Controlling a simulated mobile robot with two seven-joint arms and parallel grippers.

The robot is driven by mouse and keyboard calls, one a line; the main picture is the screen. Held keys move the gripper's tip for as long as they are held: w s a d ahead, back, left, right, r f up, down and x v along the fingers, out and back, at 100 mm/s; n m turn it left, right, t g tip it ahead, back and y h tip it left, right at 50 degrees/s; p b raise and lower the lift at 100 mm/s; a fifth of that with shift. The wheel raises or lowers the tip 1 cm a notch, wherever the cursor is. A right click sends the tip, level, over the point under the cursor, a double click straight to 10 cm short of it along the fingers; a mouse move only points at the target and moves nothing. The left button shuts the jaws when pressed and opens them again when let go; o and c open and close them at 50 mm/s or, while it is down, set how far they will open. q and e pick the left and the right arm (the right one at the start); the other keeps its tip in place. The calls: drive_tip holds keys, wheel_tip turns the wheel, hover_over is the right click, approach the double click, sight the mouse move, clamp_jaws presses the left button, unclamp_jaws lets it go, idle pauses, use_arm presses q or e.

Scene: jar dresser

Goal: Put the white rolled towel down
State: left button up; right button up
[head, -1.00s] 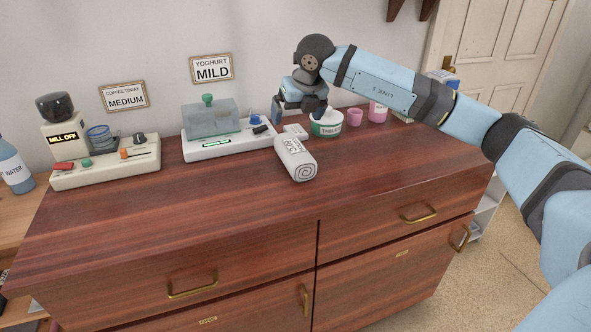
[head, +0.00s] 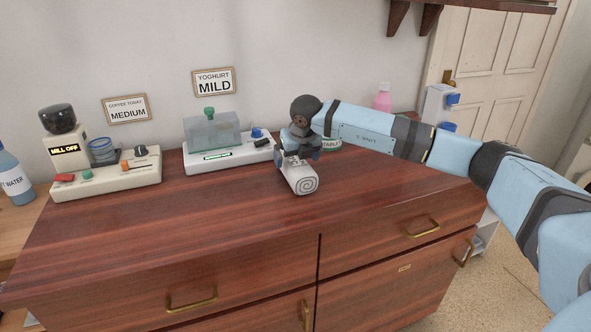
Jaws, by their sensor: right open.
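The white rolled towel (head: 302,180) lies on the dresser top (head: 190,215), its spiral end facing the front right. My right gripper (head: 298,157) is right over the back part of the towel, pointing down, with its jaws open. I cannot tell whether its fingers touch the towel. The gripper and wrist hide the towel's back end and its lettering. My left gripper is not in view.
The yoghurt machine (head: 228,154) stands behind left of the towel, and the coffee mill (head: 105,172) is further left. A green-and-white tub (head: 331,145) is partly hidden behind my right arm. A pink bottle (head: 383,98) stands at the back right. The front dresser top is clear.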

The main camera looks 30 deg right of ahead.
drive_tip(key=shift+x, duration=1.2)
drive_tip(key=shift+r, duration=0.1)
drive_tip(key=c, duration=1.1)
